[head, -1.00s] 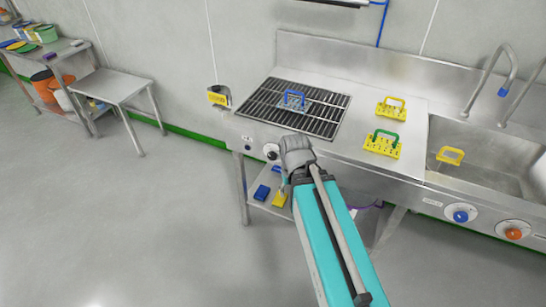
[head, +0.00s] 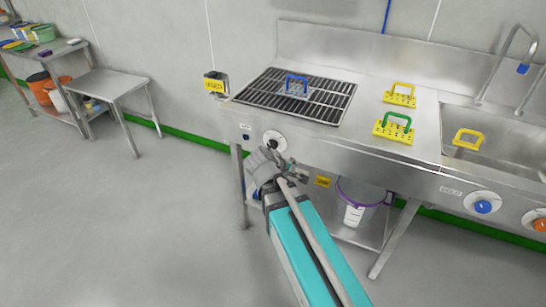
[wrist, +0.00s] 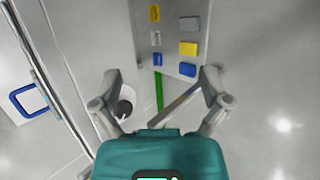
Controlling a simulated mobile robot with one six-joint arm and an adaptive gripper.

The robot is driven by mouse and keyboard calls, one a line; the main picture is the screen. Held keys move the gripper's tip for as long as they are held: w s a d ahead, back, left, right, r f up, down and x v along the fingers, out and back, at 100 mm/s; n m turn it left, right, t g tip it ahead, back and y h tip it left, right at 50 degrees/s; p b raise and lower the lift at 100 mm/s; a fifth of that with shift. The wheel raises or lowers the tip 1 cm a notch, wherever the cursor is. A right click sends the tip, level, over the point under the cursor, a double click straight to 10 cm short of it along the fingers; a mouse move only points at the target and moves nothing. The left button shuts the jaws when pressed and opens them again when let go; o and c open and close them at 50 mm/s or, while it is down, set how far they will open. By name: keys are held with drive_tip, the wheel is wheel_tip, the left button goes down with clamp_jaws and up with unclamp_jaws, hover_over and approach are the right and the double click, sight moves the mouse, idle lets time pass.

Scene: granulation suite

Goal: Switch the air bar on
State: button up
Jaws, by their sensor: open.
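A round white dial with a dark knob (head: 273,138) is on the front panel below the drain grate (head: 250,97). It also shows in the wrist view (wrist: 124,107), beside the left finger. My gripper (head: 291,168) is in front of the panel, just below and right of the dial in the head view. In the wrist view, my gripper (wrist: 162,92) has its two fingers wide apart with nothing held between them. I cannot tell whether the left finger touches the dial. The air bar itself cannot be made out now.
A blue-handled block (head: 296,86) stands on the grate. Yellow blocks with a green handle (head: 394,128) and a yellow handle (head: 400,95) stand on the counter. Blue (head: 482,207) and orange (head: 540,225) knobs are under the sink. A bucket (head: 355,213) is below.

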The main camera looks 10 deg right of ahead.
drive_tip(key=w+a+f+n+t+h+b, duration=0.3)
drive_tip(key=w+n+t+b, duration=0.15)
drive_tip(key=n+b, duration=0.3)
drive_tip(key=n+t+b, duration=0.6)
drive_tip(key=n+b, duration=0.2)
approach(272, 146)
drive_tip(key=a+v, duration=0.1)
drive_tip(key=v, duration=0.2)
drive_tip(key=shift+d+r+g, duration=0.1)
drive_tip(key=shift+g, duration=0.15)
drive_tip(key=shift+w, duration=0.15)
drive_tip(key=x, duration=1.3)
drive_tip(key=shift+w+d, duration=0.15)
drive_tip(key=shift+d, duration=0.15)
drive_tip(key=c, duration=1.1)
drive_tip(key=shift+c, duration=0.2)
